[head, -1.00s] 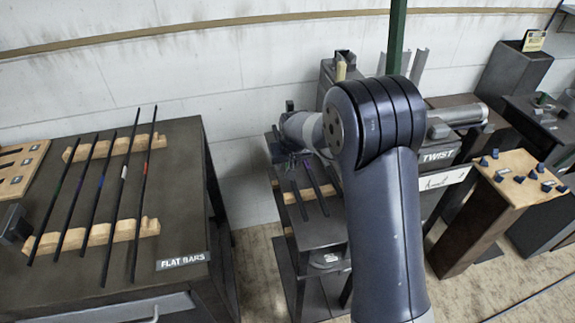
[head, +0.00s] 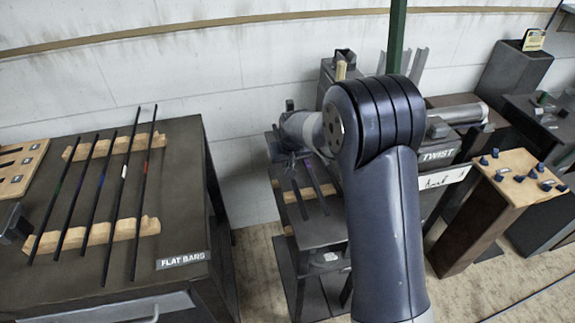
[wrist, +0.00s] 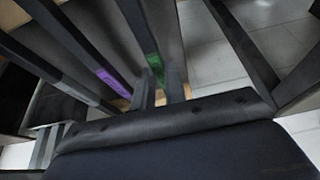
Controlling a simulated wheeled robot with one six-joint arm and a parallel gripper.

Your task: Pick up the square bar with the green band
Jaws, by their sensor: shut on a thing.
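The square bar with the green band (wrist: 154,62) runs away from the camera in the wrist view. My gripper (wrist: 158,90) is shut on this bar, with a finger at each side just below the band. A bar with a purple band (wrist: 112,78) lies close by on the left. In the head view my gripper (head: 289,158) is small and dark over the rack of the middle stand, partly lost against the bars, and the green band cannot be made out there.
The middle stand (head: 322,232) has a light wooden rest under its bars. At left, the flat-bar table (head: 190,215) holds several long thin bars on wooden rests. A twist machine (head: 437,155) stands right of my arm. A wooden-topped stand (head: 510,190) is further right.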

